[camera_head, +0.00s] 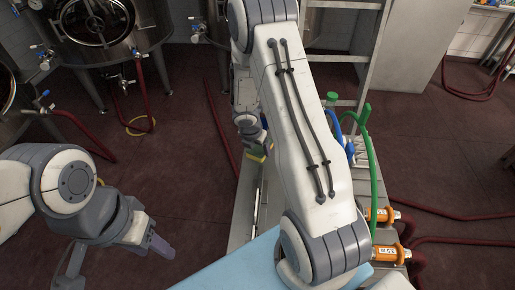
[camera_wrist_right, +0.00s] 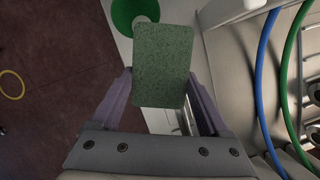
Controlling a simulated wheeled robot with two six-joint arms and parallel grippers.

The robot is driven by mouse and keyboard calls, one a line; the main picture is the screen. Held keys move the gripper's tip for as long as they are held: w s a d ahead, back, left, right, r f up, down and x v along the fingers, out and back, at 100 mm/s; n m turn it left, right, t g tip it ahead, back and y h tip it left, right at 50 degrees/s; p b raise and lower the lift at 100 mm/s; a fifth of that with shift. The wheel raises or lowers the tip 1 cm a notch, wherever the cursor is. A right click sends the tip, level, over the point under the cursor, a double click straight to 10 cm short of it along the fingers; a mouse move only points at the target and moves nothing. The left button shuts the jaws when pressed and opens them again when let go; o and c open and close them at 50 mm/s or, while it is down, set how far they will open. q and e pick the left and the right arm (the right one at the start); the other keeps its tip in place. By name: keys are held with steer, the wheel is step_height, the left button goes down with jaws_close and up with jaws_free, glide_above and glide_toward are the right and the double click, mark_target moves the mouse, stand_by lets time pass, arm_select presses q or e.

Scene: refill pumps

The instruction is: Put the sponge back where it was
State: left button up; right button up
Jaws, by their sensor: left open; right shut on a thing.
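The sponge (camera_wrist_right: 163,65) shows its green, rough face in the right wrist view, held between the two fingers of my right gripper (camera_wrist_right: 163,100). My right arm hides much of the bench there. My left gripper (camera_head: 116,262) is open and empty at the lower left, away from the bench. The spot where the sponge was cannot be made out.
A metal bench (camera_head: 243,205) carries orange pumps (camera_head: 380,215) and a green hose (camera_head: 371,165) at right. Steel tanks (camera_head: 110,50) stand at back left.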

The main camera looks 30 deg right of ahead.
steer(key=shift+f+b, duration=0.5)
steer(key=shift+f, duration=0.1)
steer(key=o, duration=1.3)
steer(key=shift+r, duration=0.1)
steer(key=shift+r+p, duration=0.3)
steer(key=shift+p, duration=0.1)
steer(key=s+a+r+m+p, duration=0.3)
steer(key=a+r, duration=0.3)
steer(key=r, duration=0.4)
steer(key=s+a+r+m+p, duration=0.2)
steer(key=a+r, duration=0.5)
steer(key=r, duration=0.2)
steer(key=s+a+r+m+y, duration=0.1)
steer(key=s+a+r+m, duration=0.1)
steer(key=s+a+m, duration=0.2)
steer(key=s+a+r+m+g+y, duration=0.1)
steer(key=s+a+r+m, duration=0.2)
steer(key=s, duration=0.6)
steer(key=s+a+r+m+y, duration=0.2)
steer(key=s+a+r+m, duration=0.1)
steer(key=s+a, duration=0.4)
steer(key=shift+s+m+g, duration=0.35)
steer(key=shift+m+g, duration=0.05)
steer(key=shift+m, duration=0.4)
